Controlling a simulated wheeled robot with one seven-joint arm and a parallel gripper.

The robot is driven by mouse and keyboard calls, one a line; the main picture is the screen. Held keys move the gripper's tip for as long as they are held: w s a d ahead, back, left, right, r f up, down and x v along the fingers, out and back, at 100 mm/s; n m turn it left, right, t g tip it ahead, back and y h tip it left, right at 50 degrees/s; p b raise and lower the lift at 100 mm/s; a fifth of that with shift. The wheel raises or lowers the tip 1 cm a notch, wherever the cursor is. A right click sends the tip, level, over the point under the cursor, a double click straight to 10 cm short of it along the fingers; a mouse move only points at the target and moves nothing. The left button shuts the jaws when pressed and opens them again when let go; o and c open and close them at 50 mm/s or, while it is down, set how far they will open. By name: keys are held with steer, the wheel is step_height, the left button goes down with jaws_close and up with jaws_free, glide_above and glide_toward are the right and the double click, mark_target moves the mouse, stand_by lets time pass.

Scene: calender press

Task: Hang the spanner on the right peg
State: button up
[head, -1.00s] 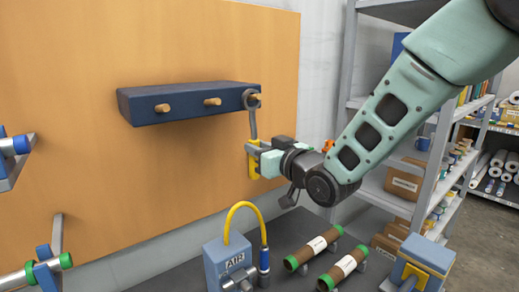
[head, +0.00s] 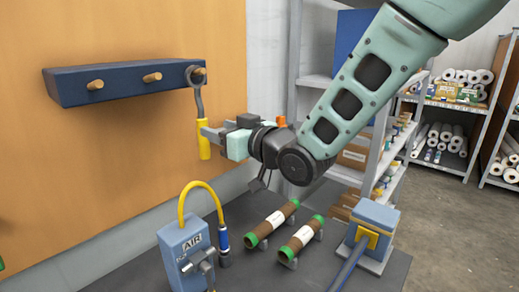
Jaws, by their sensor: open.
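The spanner (head: 199,100) hangs down from the right peg (head: 201,71), with its grey ring end around that peg and its yellow handle (head: 204,148) lowest. The peg is the rightmost of three wooden pegs on a dark blue rail (head: 120,84) on the orange board. My gripper (head: 208,136) is open at the right side of the yellow handle, near its top. One finger shows in front of the handle's edge; I cannot tell whether it touches.
Below stand a blue AIR box (head: 186,250) with a yellow hose, two brown rolls with green ends (head: 272,222) and a blue block (head: 374,222) on a dark bench. Shelves (head: 350,150) stand behind my arm. Space left of the spanner, below the rail, is clear.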

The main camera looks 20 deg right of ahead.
steer(key=b+v, duration=0.8)
steer(key=v, duration=0.4)
steer(key=s+a+f+g+h, duration=0.1)
steer(key=s+f+g+h, duration=0.25)
steer(key=f, duration=0.45)
steer(key=s+f+g+h, duration=0.2)
steer(key=s+f+g, duration=0.2)
steer(key=f, duration=0.4)
steer(key=s+d+f+n+g+h, duration=0.1)
steer(key=s+f+g+h, duration=0.3)
steer(key=s, duration=1)
step_height(320, 180, down, 3)
steer(key=g, duration=0.3)
steer(key=shift+s+d+f, duration=0.2)
steer(key=shift+s+d, duration=0.1)
steer(key=shift+g, duration=0.25)
